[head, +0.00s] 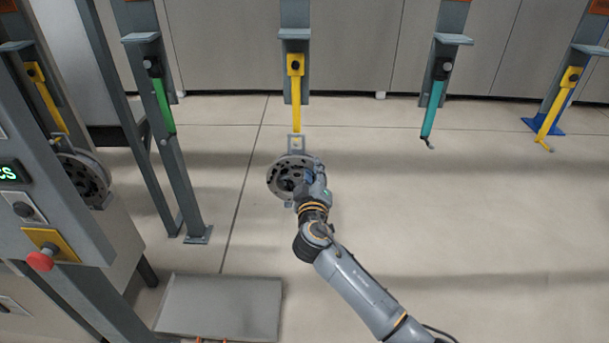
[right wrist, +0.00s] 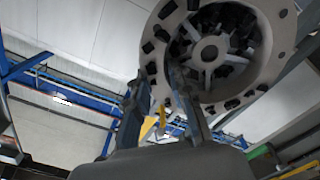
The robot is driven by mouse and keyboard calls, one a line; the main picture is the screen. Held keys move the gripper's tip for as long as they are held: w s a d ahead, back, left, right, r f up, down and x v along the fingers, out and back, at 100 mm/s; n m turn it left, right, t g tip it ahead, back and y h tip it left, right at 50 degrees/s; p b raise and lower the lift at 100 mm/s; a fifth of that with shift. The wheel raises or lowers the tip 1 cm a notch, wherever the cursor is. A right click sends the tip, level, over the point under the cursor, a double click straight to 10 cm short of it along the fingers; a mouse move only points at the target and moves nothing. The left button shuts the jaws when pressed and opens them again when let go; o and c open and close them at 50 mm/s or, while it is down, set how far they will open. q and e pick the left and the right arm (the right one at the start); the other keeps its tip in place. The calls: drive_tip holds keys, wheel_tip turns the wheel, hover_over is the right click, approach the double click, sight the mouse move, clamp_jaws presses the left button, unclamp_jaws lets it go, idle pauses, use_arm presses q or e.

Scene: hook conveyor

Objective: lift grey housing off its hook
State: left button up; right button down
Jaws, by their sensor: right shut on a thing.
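The grey housing (head: 278,174) is a round metal part with holes, and its top bracket is at the lower end of the yellow hook (head: 296,98) in the middle of the head view. I cannot tell whether the bracket still bears on the hook. My right gripper (head: 305,184) is shut on the lower right rim of the housing. In the right wrist view the housing (right wrist: 272,45) fills the upper right, with the gripper fingers (right wrist: 163,95) at its lower edge. The fingertips are partly hidden in the head view. My left gripper is out of view.
A second grey housing (head: 84,180) hangs at the left behind a post. Empty green (head: 164,104), teal (head: 433,108) and yellow (head: 554,108) hooks hang along the line. A grey flat plate (head: 220,306) lies at the lower left, near a red button (head: 40,261). Floor right is clear.

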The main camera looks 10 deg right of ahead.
drive_tip(key=shift+r, duration=0.25)
drive_tip(key=s+a+r+b, duration=0.2)
drive_tip(key=s, duration=0.6)
drive_tip(key=s+a+r+b, duration=0.2)
drive_tip(key=s+a+r, duration=0.1)
drive_tip(key=s, duration=0.6)
drive_tip(key=shift+s, duration=0.2)
